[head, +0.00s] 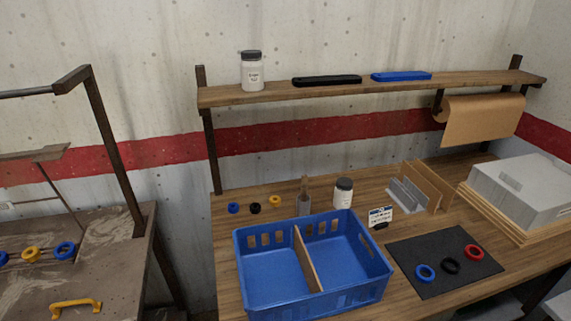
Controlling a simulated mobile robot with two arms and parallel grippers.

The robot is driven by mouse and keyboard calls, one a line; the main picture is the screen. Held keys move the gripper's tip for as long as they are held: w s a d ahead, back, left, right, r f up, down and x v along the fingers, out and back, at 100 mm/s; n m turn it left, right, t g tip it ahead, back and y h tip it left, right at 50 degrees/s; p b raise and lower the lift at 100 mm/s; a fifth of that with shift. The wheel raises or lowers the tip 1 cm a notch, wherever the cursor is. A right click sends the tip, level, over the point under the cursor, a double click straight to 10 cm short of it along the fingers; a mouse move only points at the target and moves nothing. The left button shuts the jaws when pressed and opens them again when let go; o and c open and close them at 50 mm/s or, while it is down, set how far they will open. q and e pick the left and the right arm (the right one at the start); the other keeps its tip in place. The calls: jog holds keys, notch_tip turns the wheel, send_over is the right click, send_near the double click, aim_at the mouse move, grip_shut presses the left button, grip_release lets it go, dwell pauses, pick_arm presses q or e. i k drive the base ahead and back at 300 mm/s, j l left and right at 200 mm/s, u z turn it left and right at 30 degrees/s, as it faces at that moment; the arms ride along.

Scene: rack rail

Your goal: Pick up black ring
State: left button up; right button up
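One black ring (451,265) lies flat on the dark mat (407,253) at the right of the workbench, between a blue ring (425,273) and a red ring (474,252). Another small black ring (255,208) rests on the bench behind the blue crate, between a small blue ring (233,208) and a yellow ring (275,201). Neither of my grippers shows in the head view.
A divided blue crate (312,305) stands at the bench front. Behind it are a brush-like tool (304,205) and a white jar (343,193). A small sign (380,217) and a grey box (521,188) stand right. A shelf (300,93) spans above. A second table (118,265) stands left.

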aim_at(456, 263)
jog(key=z, duration=1.35)
jog(key=l+z, duration=0.15)
